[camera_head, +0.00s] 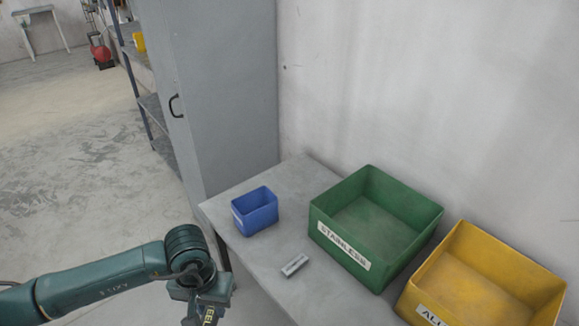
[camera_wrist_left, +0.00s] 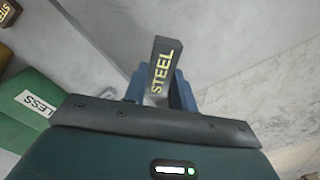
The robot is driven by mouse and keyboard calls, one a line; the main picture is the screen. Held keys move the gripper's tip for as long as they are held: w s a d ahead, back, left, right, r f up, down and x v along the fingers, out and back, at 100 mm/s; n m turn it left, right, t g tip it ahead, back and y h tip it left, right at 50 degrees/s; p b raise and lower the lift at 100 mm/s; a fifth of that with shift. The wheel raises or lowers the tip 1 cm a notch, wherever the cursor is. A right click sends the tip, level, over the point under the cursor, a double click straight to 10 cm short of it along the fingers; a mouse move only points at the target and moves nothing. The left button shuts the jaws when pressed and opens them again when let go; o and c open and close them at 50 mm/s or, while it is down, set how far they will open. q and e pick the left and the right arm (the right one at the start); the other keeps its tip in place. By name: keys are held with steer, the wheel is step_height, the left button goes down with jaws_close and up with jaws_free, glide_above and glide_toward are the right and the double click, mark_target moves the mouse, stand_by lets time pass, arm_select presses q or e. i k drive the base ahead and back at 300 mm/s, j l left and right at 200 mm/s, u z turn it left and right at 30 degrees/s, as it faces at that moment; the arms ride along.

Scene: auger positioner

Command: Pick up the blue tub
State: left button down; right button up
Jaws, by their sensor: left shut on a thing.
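The blue tub (camera_head: 255,211) stands upright and looks empty on the grey table, near its left end, with a white label on its left side. My left gripper (camera_head: 206,300) is off the table's front left edge, apart from the tub. In the left wrist view its fingers (camera_wrist_left: 160,92) are shut on a dark bar marked STEEL (camera_wrist_left: 163,68). Part of that lettering also shows at the bottom of the head view. My right gripper is in neither view.
A green bin labelled STAINLESS (camera_head: 340,246) and a yellow bin (camera_head: 436,316) stand right of the tub. A small grey block (camera_head: 294,265) lies in front of the green bin. A tall grey cabinet (camera_head: 222,90) rises behind the table's left end.

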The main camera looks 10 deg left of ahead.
mark_target(256, 211)
steer(key=j+z, duration=0.1)
steer(key=z, duration=0.35)
steer(key=j+z, duration=0.15)
steer(key=z, duration=0.3)
steer(key=j+z, duration=0.15)
steer(key=z, duration=0.25)
steer(key=j+z, duration=0.4)
steer(key=k+j+z, duration=0.15)
steer(key=j+z, duration=0.25)
steer(key=k+j+z, duration=0.2)
steer(key=j, duration=0.2)
steer(key=k+j+z, duration=0.15)
steer(key=j, duration=0.25)
steer(key=k+j, duration=0.65)
steer(key=j, duration=0.25)
